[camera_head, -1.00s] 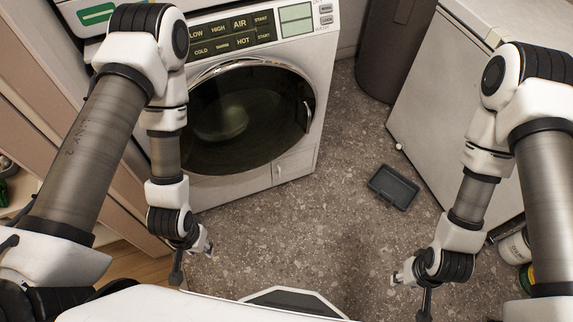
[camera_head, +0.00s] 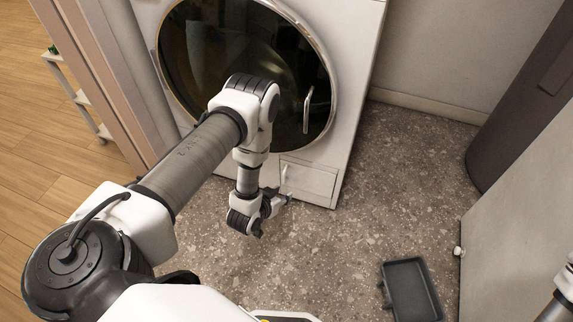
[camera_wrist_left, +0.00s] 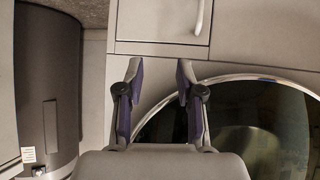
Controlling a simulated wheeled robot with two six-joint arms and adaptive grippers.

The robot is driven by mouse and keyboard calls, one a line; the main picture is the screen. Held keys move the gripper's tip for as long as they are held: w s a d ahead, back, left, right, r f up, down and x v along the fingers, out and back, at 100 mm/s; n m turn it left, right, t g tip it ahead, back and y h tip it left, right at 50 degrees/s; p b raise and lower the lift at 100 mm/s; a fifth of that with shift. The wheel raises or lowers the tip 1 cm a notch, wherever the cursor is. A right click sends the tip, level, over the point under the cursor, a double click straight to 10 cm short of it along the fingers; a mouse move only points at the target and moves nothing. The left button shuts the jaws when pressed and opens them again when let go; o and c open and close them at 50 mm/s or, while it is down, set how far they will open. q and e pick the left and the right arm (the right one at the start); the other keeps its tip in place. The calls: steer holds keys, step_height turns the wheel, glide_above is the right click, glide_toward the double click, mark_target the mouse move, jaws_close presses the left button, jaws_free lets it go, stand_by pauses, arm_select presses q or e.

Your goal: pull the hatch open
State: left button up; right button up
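The washer's round glass door (camera_head: 235,60) is closed, with a curved handle (camera_head: 308,108) at its right side. Below it on the right, a small rectangular hatch (camera_head: 312,182) is shut, with a small upright handle (camera_head: 285,177) at its left edge. My left gripper (camera_head: 278,203) is just below and in front of this hatch. In the left wrist view the gripper's fingers (camera_wrist_left: 158,72) are spread with nothing between them. The small hatch (camera_wrist_left: 160,20) and its pale handle (camera_wrist_left: 200,16) lie beyond the fingertips, the handle slightly right. My right gripper is out of view.
A dark tray (camera_head: 412,290) lies on the speckled floor to the right. A pale cabinet (camera_head: 520,240) and a dark bin (camera_head: 520,105) stand at the right. A beige panel (camera_head: 110,80) is at the left. The floor between washer and tray is clear.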

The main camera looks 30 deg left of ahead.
mark_target(284, 182)
arm_select(q)
steer(key=w+a+f+t+b, duration=0.3)
steer(key=f+b, duration=0.4)
steer(key=w+a+f+t+b, duration=0.3)
steer(key=a+f+b, duration=0.1)
steer(key=f+b, duration=0.3)
steer(key=shift+m+t, duration=0.3)
steer(key=shift+t, duration=0.2)
steer(key=w+b, duration=0.1)
steer(key=w, duration=0.1)
steer(key=w+b, duration=0.1)
steer(key=w, duration=0.1)
steer(key=w+b, duration=0.1)
steer(key=w, duration=0.2)
steer(key=shift+w+a+r+b, duration=0.1)
steer(key=shift+a+r+b, duration=0.05)
steer(key=shift+a+b, duration=0.25)
steer(key=shift+w+r, duration=0.15)
steer(key=shift+w, duration=0.15)
jaws_close()
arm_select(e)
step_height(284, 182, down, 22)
